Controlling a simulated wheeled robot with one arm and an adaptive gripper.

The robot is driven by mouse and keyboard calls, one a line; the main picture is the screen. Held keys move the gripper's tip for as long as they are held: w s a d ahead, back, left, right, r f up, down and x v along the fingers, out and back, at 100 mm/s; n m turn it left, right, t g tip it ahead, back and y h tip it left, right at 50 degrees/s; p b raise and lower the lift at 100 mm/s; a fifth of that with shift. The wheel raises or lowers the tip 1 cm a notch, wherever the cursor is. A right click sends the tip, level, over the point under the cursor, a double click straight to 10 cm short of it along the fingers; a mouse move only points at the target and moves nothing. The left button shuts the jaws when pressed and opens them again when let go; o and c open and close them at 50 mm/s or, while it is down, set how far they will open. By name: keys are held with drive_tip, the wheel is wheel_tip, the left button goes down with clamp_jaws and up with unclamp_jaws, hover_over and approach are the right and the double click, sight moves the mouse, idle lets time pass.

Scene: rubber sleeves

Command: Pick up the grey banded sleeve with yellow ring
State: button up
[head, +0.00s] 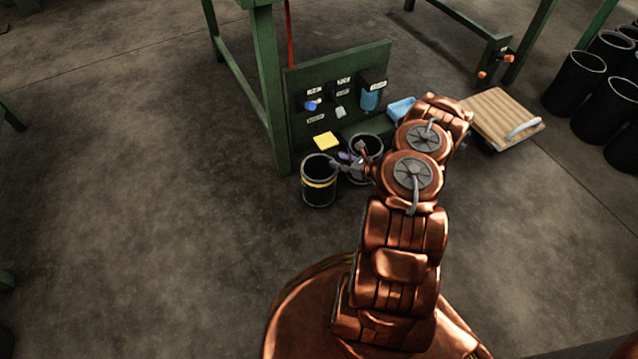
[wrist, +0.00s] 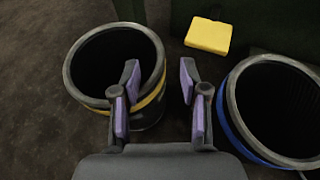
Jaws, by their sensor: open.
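The grey sleeve with the yellow ring (head: 319,195) stands upright on the floor by the green bench leg. In the wrist view the sleeve (wrist: 76,82) is at the left, its dark opening facing up. My gripper (head: 346,162) is open and empty, just right of the sleeve in the head view. In the wrist view my gripper (wrist: 159,80) has its left purple-padded finger in front of the sleeve's opening and its right finger outside the rim, so the near right wall lies between them in the picture. I cannot tell whether the fingertips are below the rim.
A second sleeve with a blue ring (wrist: 233,128) stands close on the right. A yellow block (wrist: 208,36) lies behind, between them. A green panel (head: 300,128) with hanging items stands behind. A wooden board (head: 503,115) and black cylinders (head: 574,82) are right. The left floor is clear.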

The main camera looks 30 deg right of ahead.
sight(331, 159)
drive_tip(key=shift+b+x, duration=1.2)
drive_tip(key=shift+x, duration=1.05)
drive_tip(key=shift+w+a+f, duration=0.2)
drive_tip(key=shift+w+a, duration=0.05)
clamp_jaws()
